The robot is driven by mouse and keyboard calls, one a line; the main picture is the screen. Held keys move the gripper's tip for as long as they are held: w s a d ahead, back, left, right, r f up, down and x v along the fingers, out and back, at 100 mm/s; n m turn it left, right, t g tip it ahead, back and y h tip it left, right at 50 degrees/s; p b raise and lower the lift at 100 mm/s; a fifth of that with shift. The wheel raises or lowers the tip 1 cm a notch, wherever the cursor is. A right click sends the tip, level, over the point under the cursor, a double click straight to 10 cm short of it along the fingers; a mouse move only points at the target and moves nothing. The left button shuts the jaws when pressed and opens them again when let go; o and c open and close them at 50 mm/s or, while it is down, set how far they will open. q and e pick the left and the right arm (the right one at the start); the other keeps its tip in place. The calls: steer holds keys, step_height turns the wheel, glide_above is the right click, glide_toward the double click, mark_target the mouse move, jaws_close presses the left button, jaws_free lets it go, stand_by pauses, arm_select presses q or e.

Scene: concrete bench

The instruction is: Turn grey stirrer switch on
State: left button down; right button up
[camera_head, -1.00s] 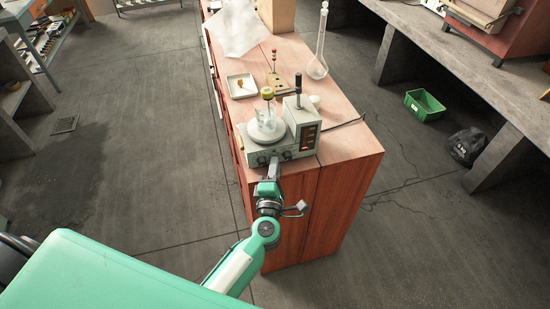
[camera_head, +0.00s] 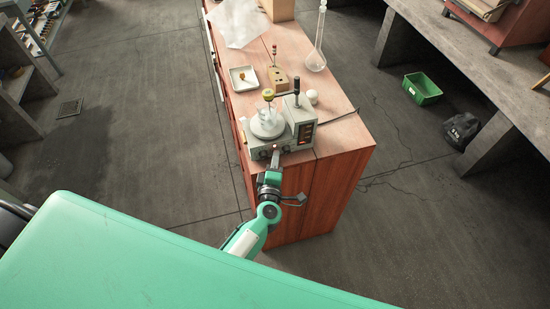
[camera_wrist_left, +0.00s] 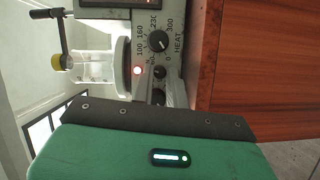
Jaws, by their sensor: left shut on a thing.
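The grey stirrer (camera_head: 296,149) stands at the near end of the wooden bench, with a round plate and a glass vessel (camera_head: 266,117) on top. Another dark knob (camera_wrist_left: 158,96) is partly covered by my gripper's edge. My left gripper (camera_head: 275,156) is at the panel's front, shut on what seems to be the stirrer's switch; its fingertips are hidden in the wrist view. My right gripper is not in view.
A green crate (camera_head: 422,88) sits on the floor at right.

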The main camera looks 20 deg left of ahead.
arm_select(q)
steer(key=shift+f, duration=0.1)
steer(key=c, duration=1.7)
jaws_free()
steer(key=shift+s, duration=0.1)
steer(key=shift+b+v, duration=1.85)
steer(key=shift+v, duration=5)
